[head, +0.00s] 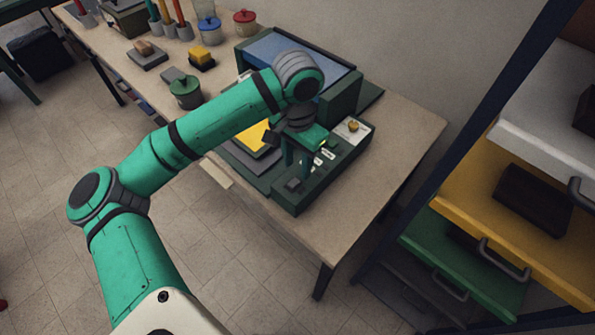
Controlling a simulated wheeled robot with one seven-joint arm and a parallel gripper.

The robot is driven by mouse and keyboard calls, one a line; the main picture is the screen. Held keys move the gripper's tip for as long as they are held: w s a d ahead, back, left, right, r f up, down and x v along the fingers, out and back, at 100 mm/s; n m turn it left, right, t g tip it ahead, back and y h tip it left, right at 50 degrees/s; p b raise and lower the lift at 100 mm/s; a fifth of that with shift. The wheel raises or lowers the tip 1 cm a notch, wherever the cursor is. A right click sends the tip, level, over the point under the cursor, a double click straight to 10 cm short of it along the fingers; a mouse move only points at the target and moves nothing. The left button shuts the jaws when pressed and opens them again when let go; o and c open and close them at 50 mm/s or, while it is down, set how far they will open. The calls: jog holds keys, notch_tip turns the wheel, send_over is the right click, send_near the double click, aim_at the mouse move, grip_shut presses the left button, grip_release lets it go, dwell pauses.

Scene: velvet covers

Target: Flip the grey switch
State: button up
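A dark green control panel (335,163) lies along the right side of the desk unit on the table. A small grey block (293,184), which looks like the grey switch, stands at the panel's near end. My gripper (298,168) points down over the panel, just beyond the grey block in the picture. Whether it touches anything is not clear. The fingers are small and dark against the panel, so their opening is hard to judge. My arm and wrist hide part of the panel and unit.
A yellow knob (353,126) sits on a white plate at the panel's far end. A dark green unit with a blue screen (295,52) stands behind. Pots and blocks fill the table's far left. Open coloured drawers (520,240) stand at the right. The table's right end (408,128) is bare.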

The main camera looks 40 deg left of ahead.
aim_at(298, 179)
jog(key=shift+f, duration=2.3)
grip_shut()
